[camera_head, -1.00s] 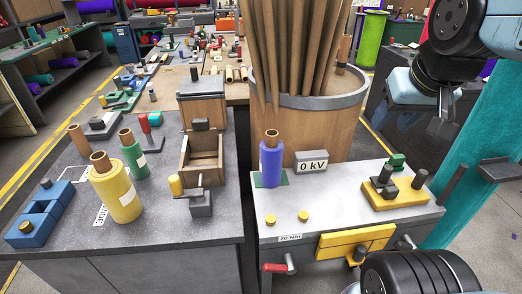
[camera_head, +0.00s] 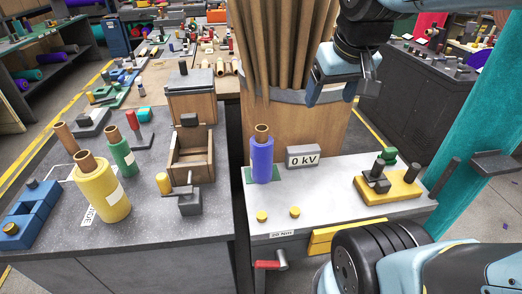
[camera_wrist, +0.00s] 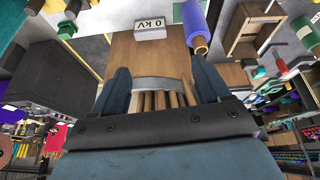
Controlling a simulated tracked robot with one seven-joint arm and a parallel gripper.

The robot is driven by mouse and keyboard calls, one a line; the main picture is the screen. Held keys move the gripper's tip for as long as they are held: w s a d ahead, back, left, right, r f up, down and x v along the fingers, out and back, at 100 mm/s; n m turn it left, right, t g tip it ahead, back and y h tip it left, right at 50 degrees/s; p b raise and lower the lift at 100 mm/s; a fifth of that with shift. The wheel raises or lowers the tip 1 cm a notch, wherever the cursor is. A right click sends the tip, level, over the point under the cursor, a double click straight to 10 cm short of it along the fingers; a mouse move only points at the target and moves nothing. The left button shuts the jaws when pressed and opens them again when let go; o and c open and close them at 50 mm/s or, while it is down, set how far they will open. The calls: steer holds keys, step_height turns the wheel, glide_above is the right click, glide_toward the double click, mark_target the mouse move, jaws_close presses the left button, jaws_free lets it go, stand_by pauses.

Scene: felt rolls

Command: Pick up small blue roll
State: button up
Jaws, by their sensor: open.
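The small blue roll (camera_head: 262,162) stands upright on a small green square on the light-topped bench. Its brown core sticks out at the top. In the wrist view the blue roll (camera_wrist: 192,18) shows at the upper edge, right of centre, partly cut off. My gripper (camera_head: 340,92) hangs in front of the tall brown rolls, above and to the right of the blue roll, clear of it. In the wrist view its two dark fingers (camera_wrist: 160,75) are apart with nothing held between them; the blue roll is beyond the right finger.
A "0 kV" block (camera_head: 302,156) stands just right of the blue roll. Behind is a wooden drum (camera_head: 322,130) of tall brown rolls. A yellow fixture (camera_head: 388,187) sits at right. Yellow (camera_head: 101,192) and green (camera_head: 121,157) rolls stand on the left bench. The light bench's front middle is mostly clear.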

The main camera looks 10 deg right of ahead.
steer(key=o, duration=0.4)
steer(key=w+a+n, duration=0.1)
steer(key=w, duration=0.2)
steer(key=w+a+f+n+g, duration=0.1)
steer(key=w+a, duration=0.1)
steer(key=w, duration=0.1)
steer(key=w+a+f+n+g, duration=0.1)
steer(key=w, duration=0.2)
steer(key=shift+w+a+f, duration=0.2)
steer(key=shift+a+f, duration=0.05)
steer(key=n+g, duration=0.3)
glide_above(262, 136)
steer(key=w, duration=0.2)
step_height(262, 136, down, 6)
step_height(262, 136, down, 14)
steer(key=shift+d, duration=0.1)
